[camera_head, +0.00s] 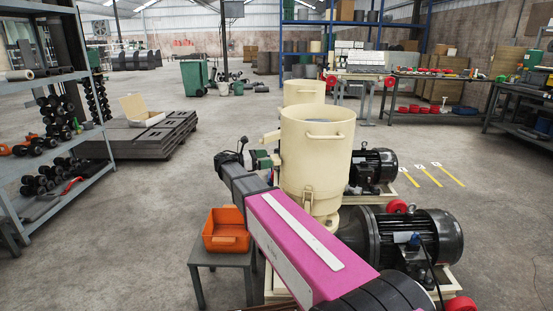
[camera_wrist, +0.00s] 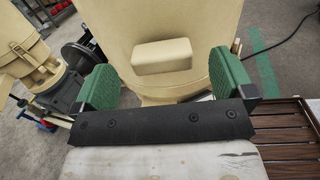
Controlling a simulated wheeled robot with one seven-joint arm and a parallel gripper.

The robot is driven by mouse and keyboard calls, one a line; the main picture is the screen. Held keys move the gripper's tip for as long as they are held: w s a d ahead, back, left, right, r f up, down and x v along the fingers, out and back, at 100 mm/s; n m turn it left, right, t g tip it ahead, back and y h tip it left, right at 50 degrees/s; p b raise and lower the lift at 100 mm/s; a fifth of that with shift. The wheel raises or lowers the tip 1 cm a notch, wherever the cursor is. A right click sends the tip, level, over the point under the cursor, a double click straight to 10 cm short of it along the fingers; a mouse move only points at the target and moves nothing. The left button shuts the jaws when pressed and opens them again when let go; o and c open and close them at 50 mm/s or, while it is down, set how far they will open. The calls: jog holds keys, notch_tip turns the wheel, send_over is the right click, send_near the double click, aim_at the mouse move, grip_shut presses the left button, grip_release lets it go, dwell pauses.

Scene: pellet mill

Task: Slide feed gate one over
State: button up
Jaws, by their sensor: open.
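The nearest pellet mill has a cream drum (camera_head: 318,150), which fills the upper middle of the wrist view (camera_wrist: 160,20). A cream block (camera_wrist: 162,56) stands out from the drum there; it may be the handle of feed gate one, but I cannot be sure. My gripper (camera_head: 274,158) is at the left side of the drum in the head view. In the wrist view my gripper (camera_wrist: 163,66) is open, with one green finger on each side of the block and visible gaps between. Whether the fingertips touch the drum is unclear.
A second cream mill (camera_head: 303,92) stands behind the first. Black motors (camera_head: 425,234) sit to the right. An orange bin (camera_head: 227,231) rests on a small grey table (camera_head: 232,258) at lower left. A grey shelf (camera_head: 50,170) lines the left; the floor between is open.

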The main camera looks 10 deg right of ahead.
aim_at(277, 157)
jog(key=shift+w+d, duration=0.2)
jog(key=shift+d, duration=2.4)
